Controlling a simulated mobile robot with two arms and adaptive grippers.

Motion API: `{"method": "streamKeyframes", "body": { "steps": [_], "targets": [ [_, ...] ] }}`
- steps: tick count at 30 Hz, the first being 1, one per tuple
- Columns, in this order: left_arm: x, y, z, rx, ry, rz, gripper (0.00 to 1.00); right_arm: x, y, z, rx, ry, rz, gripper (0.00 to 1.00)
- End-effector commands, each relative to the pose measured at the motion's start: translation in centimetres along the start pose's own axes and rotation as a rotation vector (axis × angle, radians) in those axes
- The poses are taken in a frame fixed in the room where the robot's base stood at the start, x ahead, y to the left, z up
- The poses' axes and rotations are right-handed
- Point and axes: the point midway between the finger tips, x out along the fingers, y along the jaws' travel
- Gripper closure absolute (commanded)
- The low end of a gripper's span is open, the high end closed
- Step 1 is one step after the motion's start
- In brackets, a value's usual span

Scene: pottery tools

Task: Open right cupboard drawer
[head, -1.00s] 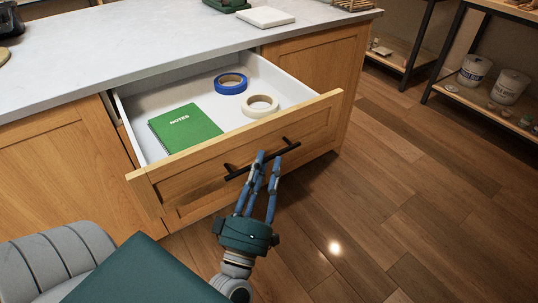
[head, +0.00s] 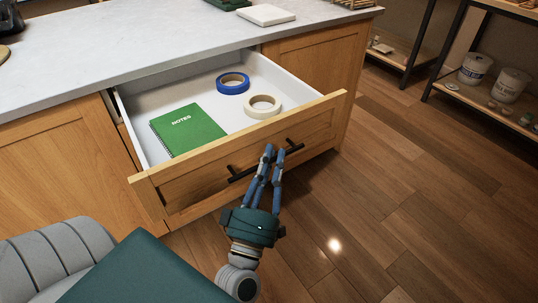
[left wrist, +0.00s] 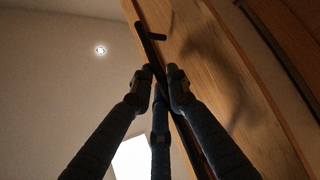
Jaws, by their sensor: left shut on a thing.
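The wooden drawer (head: 205,190) stands pulled well out of the cupboard in the head view. Its white interior holds a green notebook (head: 187,130), a blue tape roll (head: 233,83) and a cream tape roll (head: 263,106). A black bar handle (head: 238,175) runs across its front, and the handle also shows in the left wrist view (left wrist: 147,40). My left gripper (head: 272,153) is shut on the handle, right of its middle in the head view. The fingers (left wrist: 160,76) cover part of the bar. My right gripper is not in view.
The pale countertop (head: 110,45) lies above the drawer, with a white block (head: 266,15) on it. A closed wooden cupboard door (head: 55,175) is at the left. Open wooden floor (head: 400,190) lies to the right, before a shelf with white tubs (head: 510,85).

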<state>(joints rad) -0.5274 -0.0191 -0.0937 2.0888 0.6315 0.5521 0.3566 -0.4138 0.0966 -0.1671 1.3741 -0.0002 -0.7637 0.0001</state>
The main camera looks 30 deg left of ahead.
Motion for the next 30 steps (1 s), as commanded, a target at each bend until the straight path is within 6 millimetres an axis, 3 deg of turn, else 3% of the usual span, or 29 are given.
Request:
{"method": "streamKeyframes", "body": {
  "steps": [6,15,16,17,26,30],
  "targets": [
    [-2.0,1.6,2.1,0.001,-0.007,-0.007,1.00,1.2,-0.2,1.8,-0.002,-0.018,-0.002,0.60],
    [-2.1,1.8,2.1,0.004,-0.005,-0.004,1.00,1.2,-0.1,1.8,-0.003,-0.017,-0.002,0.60],
    [-2.1,1.8,2.1,0.003,-0.005,-0.004,0.79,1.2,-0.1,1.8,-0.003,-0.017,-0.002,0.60],
    [-2.1,1.8,2.1,0.003,-0.005,-0.004,0.76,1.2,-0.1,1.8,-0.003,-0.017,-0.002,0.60],
    [-2.2,1.8,2.1,0.001,-0.005,-0.004,0.76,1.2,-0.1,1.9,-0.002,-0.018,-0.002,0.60],
    [-3.4,1.7,2.1,0.003,-0.007,-0.005,0.76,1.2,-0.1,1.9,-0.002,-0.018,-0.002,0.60]
  ]
}}
